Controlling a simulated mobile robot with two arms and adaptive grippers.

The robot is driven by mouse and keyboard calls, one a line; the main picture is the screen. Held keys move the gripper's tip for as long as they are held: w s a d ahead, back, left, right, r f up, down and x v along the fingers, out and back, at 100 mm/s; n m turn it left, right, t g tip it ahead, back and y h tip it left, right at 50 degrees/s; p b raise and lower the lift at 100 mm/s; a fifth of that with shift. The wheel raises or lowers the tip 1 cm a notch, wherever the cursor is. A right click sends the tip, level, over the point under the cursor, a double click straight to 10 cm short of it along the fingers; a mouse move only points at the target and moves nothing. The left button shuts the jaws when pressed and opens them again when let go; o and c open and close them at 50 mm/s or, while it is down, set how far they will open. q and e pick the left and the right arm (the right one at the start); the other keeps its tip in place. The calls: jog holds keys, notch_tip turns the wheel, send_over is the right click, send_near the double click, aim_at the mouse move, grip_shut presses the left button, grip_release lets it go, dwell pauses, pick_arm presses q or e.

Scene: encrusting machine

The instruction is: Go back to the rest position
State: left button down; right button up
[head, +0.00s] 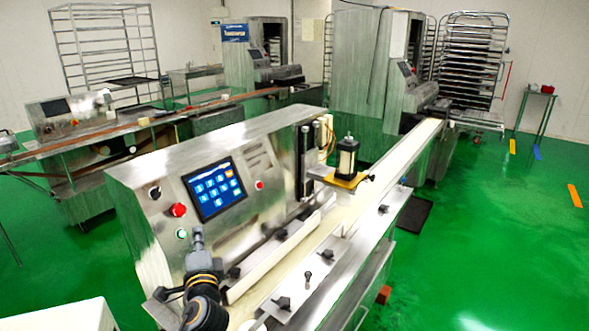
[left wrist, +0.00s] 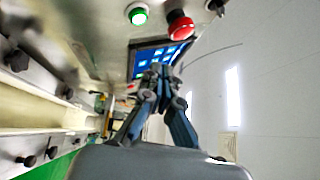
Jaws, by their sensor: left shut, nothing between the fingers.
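My left gripper (head: 198,240) is in front of the encrusting machine's panel, just below and right of the green button (head: 181,233). Its fingers are shut with nothing between them. In the left wrist view the closed fingertips (left wrist: 160,76) point toward the blue touchscreen (left wrist: 150,60), with the green button (left wrist: 138,14) and the red knob (left wrist: 180,27) beyond. In the head view the touchscreen (head: 215,189) is lit and the red knob (head: 178,210) sits left of it. A gap to the panel cannot be judged. My right gripper is not in view.
The machine's steel housing (head: 140,190) and its conveyor (head: 345,215) lie close beside my left arm. A white surface (head: 60,318) stands at the lower left. Green floor (head: 500,230) is open at the right. Racks and other machines stand at the back.

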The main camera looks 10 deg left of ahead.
pick_arm(q)
jog(key=s+d+f+n+g+h, duration=0.2)
jog(key=s+d+f+n+g, duration=0.1)
jog(key=s+f, duration=0.45)
jog(key=s+d+f+n+g+h, duration=0.2)
jog(key=s+f+n+g, duration=0.1)
jog(key=s+f, duration=0.5)
jog(key=s+d+f+n+g+h, duration=0.25)
jog(key=s+d, duration=0.25)
jog(key=s, duration=0.4)
jog(key=s+d+f+n+g+h, duration=0.2)
jog(key=s+d+f+g+h, duration=0.25)
jog(key=s, duration=0.35)
notch_tip(320, 180, down, 25)
jog(key=s+d+y, duration=0.1)
jog(key=s, duration=0.1)
jog(key=s+a+f+g, duration=0.1)
jog(key=s+a+f, duration=0.2)
jog(key=s+f, duration=1.3)
notch_tip(320, 180, down, 2)
jog(key=shift+s+f+m+g+b, duration=0.1)
jog(key=shift+s+m+g+b, duration=0.3)
jog(key=shift+m+b, duration=0.05)
